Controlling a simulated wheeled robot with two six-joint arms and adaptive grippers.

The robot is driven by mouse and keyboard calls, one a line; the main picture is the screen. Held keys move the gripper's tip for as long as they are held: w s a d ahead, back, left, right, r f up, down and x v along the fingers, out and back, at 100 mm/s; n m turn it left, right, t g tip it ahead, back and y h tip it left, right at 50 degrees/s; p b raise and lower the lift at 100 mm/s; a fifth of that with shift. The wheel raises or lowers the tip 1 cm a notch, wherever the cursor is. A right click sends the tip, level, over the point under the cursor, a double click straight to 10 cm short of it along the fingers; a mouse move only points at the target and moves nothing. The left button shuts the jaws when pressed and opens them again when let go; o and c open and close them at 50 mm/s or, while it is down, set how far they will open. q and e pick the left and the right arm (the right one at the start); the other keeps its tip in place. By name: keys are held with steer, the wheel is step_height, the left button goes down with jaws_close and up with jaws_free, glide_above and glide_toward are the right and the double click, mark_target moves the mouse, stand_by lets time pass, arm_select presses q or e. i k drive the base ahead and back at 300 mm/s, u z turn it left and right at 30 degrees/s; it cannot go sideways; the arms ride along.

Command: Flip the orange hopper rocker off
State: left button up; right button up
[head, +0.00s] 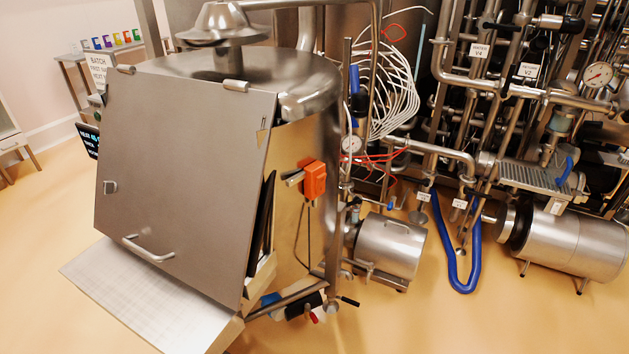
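The orange hopper rocker housing (314,179) is mounted on the right side of the steel hopper vessel (308,135), just right of the large flat hopper panel (185,170). A small metal piece sticks out to the left of the orange box. The rocker's own face and its position are too small to tell. A cable hangs down below the box. Neither of my grippers shows in the head view.
A steel shelf (135,295) juts out low in front of the hopper. Pipes, a gauge (351,144) and white coiled cables (395,95) crowd the right. Pumps (390,245) and a blue hose (461,285) sit near the floor. The front-right floor is clear.

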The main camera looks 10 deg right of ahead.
mark_target(320, 180)
steer(key=u, duration=2.5)
steer(key=k, duration=0.5)
steer(key=z, duration=1.4)
